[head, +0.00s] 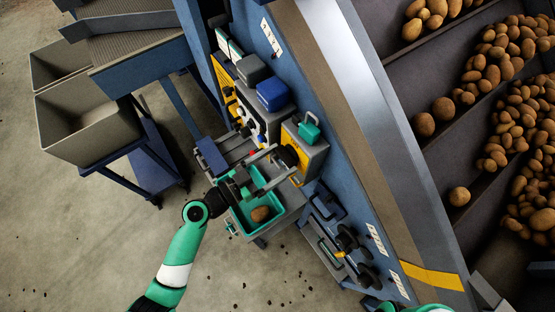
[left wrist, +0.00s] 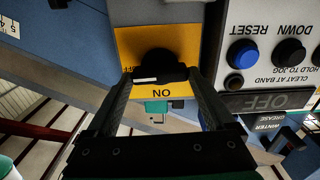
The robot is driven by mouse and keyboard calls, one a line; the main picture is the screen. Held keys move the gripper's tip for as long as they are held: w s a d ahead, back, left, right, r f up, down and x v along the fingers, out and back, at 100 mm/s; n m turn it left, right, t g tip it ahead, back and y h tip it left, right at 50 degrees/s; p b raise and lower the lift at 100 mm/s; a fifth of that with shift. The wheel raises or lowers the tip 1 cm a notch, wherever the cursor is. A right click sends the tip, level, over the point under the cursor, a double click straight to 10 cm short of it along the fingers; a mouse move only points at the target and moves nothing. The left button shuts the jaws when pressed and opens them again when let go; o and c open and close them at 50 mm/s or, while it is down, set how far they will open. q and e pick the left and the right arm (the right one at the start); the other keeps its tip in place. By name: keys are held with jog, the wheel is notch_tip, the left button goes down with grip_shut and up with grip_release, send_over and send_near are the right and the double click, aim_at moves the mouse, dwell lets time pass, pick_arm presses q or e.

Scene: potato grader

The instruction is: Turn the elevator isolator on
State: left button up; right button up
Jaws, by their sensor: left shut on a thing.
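The elevator isolator (head: 313,155) is a grey box with a yellow face and a black rotary knob, low on the blue machine frame. In the left wrist view the yellow plate (left wrist: 130,45) appears upside down, with "ON" readable below the knob (left wrist: 160,63) and a partly hidden "OFF" at its left. A white mark on the knob lies roughly level; its exact setting is hard to tell. My left gripper (head: 284,163) has its fingers on either side of the knob, shut on it; it also shows in the left wrist view (left wrist: 160,80). My right gripper is not seen.
A grey control panel with a blue button (left wrist: 242,53) and an "OFF" display (left wrist: 264,103) is beside the isolator. A green tray (head: 279,222) holding a potato (head: 260,214) lies below my left gripper. A grey bin (head: 85,118) stands left; open floor lies lower left.

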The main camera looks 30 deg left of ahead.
pick_arm(q)
jog(key=n, duration=0.4)
jog(key=shift+b, duration=0.3)
jog(key=n, duration=0.3)
jog(key=shift+a+n, duration=0.1)
jog(key=shift+n, duration=0.2)
jog(key=n+p, duration=0.1)
jog(key=n, duration=0.4)
jog(key=shift+n, duration=0.3)
jog(key=n+p, duration=0.1)
jog(key=n, duration=0.3)
jog(key=shift+f+n, duration=0.1)
jog(key=shift+n, duration=0.2)
jog(key=o, duration=1.1)
